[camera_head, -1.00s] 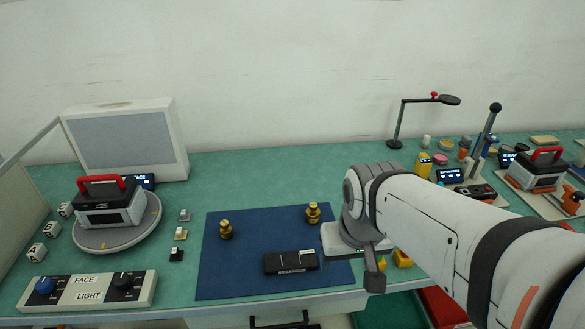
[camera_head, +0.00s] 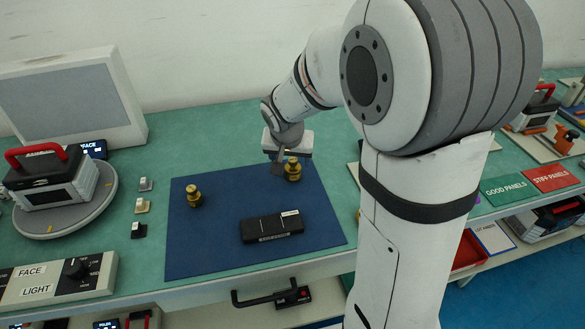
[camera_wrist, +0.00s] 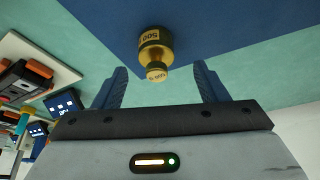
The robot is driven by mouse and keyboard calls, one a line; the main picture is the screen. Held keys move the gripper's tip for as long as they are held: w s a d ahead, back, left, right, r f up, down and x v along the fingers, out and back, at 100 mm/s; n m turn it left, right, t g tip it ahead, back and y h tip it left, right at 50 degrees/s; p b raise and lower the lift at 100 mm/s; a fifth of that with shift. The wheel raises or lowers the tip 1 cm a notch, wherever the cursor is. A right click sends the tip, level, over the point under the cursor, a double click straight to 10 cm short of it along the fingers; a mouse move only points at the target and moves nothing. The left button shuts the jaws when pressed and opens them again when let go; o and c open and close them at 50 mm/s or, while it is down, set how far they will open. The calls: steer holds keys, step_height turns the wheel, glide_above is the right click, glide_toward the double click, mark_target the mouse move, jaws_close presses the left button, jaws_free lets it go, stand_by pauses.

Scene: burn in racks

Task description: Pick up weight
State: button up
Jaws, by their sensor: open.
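Two brass weights stand upright on the blue mat (camera_head: 230,255). The left weight (camera_head: 194,196) stands apart from my gripper. The right weight (camera_head: 293,172) is near the mat's back right corner, close to my gripper (camera_head: 279,162). In the wrist view the near weight (camera_wrist: 154,44), marked 500, lies ahead of and between the open fingers of my gripper (camera_wrist: 160,82). Its knob is close to the line between the fingertips. Neither finger appears to touch it.
A black box-shaped device (camera_head: 272,226) lies on the mat in front of the weights. A turntable (camera_head: 66,214) with a red-handled unit (camera_head: 47,178) stands at the left, beside small switches (camera_head: 142,206). Labelled panels (camera_head: 510,190) are at the right. Green table behind the mat is clear.

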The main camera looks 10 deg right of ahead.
mark_target(292, 162)
steer(key=x, duration=0.5)
steer(key=shift+s+d, duration=0.1)
steer(key=shift+d, duration=0.05)
steer(key=shift+c, duration=0.5)
steer(key=shift+r, duration=0.1)
steer(key=c, duration=1.3)
